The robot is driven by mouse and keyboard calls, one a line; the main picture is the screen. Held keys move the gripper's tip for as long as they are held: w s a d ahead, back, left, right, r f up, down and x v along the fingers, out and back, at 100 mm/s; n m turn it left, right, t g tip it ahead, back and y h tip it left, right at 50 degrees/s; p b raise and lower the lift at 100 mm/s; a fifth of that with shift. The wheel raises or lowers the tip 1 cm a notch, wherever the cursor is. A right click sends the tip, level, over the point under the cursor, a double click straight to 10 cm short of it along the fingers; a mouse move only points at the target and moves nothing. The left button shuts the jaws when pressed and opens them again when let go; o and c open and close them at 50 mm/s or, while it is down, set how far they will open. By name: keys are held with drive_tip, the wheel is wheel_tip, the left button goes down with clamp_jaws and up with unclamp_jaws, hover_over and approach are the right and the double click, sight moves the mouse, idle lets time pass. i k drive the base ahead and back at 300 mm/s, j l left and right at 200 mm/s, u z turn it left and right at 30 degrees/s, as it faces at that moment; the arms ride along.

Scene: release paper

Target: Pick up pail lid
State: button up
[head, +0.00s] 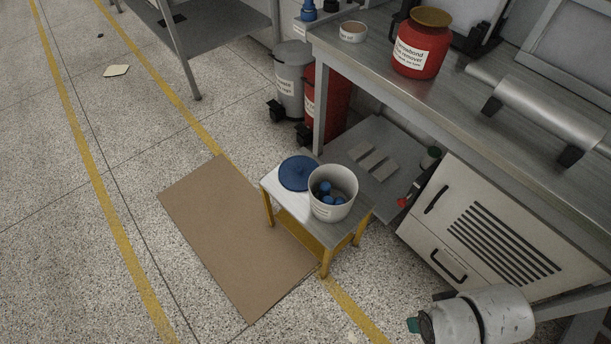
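The blue pail lid (299,174) is a round disc lying flat on the left part of a small stool (287,203) with yellow legs. A white pail (332,207) stands upright and open beside it on the right. Several blue items (324,188) lie inside the pail. Part of my arm shows at the lower right, well away from the lid. My gripper's fingers do not show.
A brown cardboard sheet (230,240) lies on the floor left of the stool. A metal workbench (380,65) with a red jar (419,45) runs along the right, above a white cabinet (478,220). Grey and red bins stand behind. The speckled floor at left is mostly clear.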

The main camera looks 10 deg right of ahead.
sight(294, 173)
drive_tip(key=i+j, duration=0.4)
drive_tip(key=i+j+z, duration=0.15)
drive_tip(key=i+j, duration=0.3)
drive_tip(key=j, duration=0.15)
drive_tip(key=i+j, duration=0.4)
drive_tip(key=j, duration=0.15)
drive_tip(key=i+j+z, duration=0.1)
drive_tip(key=i+j, duration=0.3)
drive_tip(key=j, duration=0.1)
